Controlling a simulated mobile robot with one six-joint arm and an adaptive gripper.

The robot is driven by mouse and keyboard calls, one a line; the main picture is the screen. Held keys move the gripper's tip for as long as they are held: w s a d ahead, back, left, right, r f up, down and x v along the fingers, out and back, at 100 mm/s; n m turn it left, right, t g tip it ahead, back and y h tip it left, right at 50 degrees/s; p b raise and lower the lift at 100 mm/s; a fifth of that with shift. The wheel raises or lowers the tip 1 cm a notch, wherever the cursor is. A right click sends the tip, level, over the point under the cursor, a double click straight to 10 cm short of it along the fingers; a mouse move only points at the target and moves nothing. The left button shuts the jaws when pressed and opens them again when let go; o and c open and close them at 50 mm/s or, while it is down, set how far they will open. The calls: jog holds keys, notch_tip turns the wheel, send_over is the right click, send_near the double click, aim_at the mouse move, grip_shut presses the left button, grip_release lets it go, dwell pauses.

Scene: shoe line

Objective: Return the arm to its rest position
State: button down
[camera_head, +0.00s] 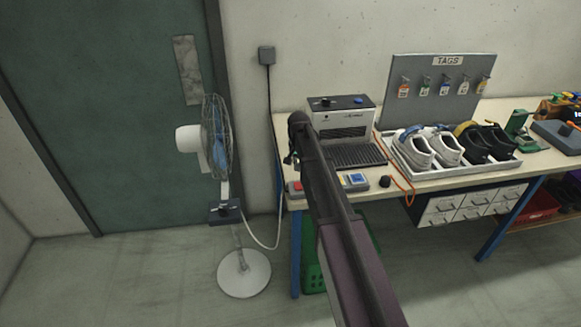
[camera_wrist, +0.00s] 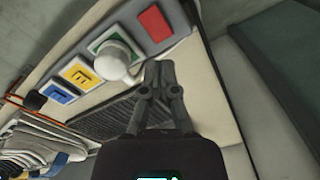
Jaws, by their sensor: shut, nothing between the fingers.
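My arm (camera_head: 345,235) reaches up from the bottom of the head view, over the left end of the workbench (camera_head: 450,178). My gripper (camera_wrist: 159,72) shows in the wrist view with its two dark fingers together and nothing between them. It hangs above the bench beside a control panel (camera_wrist: 130,42) with blue, yellow, green and red squares and a white knob on the green one. In the head view the arm's end hides most of the gripper and part of this panel.
A grey machine (camera_head: 342,117) with a ribbed conveyor stands behind the arm. To the right are a tray (camera_head: 402,168) of white and black shoes and a TAGS board (camera_head: 440,95). A standing fan (camera_head: 218,140) is left of the bench. A green crate (camera_head: 313,277) sits below.

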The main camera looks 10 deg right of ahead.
jog(key=shift+s, duration=0.1)
jog(key=s+n, duration=0.6)
jog(key=s, duration=2.3)
jog(key=shift+a, duration=0.15)
jog(key=shift+w, duration=0.15)
